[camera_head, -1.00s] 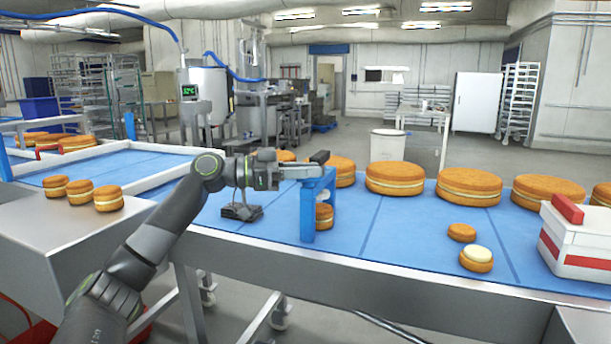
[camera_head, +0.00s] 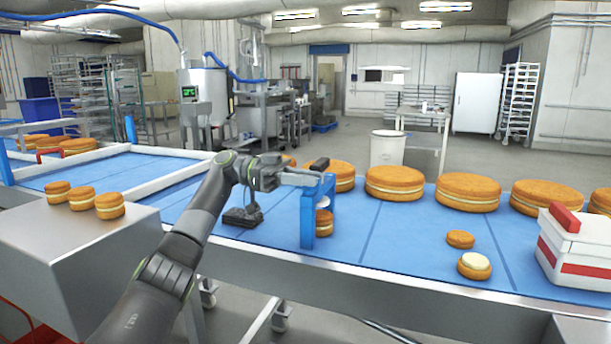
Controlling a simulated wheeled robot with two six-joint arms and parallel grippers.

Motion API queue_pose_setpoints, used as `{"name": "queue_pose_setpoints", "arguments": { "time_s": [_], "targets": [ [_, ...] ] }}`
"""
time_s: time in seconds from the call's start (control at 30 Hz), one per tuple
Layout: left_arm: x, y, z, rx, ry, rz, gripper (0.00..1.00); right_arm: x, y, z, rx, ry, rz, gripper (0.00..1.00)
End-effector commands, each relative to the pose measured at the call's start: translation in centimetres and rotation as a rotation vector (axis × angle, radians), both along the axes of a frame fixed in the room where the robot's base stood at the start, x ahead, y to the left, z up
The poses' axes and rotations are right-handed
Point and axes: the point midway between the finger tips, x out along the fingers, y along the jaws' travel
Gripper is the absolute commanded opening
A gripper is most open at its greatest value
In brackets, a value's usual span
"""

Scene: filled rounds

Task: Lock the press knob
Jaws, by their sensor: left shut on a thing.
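The small blue press (camera_head: 308,215) stands upright on the blue belt, near its front edge. A small orange round (camera_head: 324,228) is inside its frame, partly hidden by the front post. A pale disc (camera_head: 323,201) shows inside the frame just above the round. My left gripper (camera_head: 302,178) is at the top of the press, level with it, shut on the press knob. The knob itself is mostly hidden by the fingers. A dark bar (camera_head: 320,164) shows just above the press top. My right gripper is not in view.
Large filled rounds (camera_head: 395,183) line the belt's far side. A small plain round (camera_head: 460,239) and a cream-topped one (camera_head: 474,265) lie to the right, by a white-and-red box (camera_head: 580,262). Small rounds (camera_head: 81,199) sit on a steel box at left. Belt between press and small rounds is clear.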

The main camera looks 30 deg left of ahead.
Motion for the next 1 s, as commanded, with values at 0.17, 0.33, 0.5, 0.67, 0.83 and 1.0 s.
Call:
{"name": "queue_pose_setpoints", "arguments": {
  "time_s": [0.17, 0.33, 0.5, 0.67, 0.83, 1.0],
  "targets": [
    [-0.07, -0.06, -0.07, 0.002, 0.0, -0.012, 0.0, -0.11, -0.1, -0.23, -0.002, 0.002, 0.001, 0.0],
    [-0.08, -0.07, -0.09, 0.002, 0.0, -0.013, 0.0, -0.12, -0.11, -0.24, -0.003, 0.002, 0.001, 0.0],
    [-0.07, -0.08, -0.09, 0.002, 0.0, -0.013, 0.28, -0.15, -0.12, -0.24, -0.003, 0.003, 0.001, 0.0],
    [-0.05, -0.05, -0.06, 0.002, 0.0, -0.011, 0.4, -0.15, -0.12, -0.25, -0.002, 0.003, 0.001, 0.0],
    [-0.01, -0.02, 0.0, 0.001, 0.0, -0.008, 0.4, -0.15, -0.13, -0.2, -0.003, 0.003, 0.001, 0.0],
    [0.09, -0.26, 0.03, 0.0, -0.001, -0.008, 0.4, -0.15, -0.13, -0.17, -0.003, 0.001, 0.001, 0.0]
  ]
}}
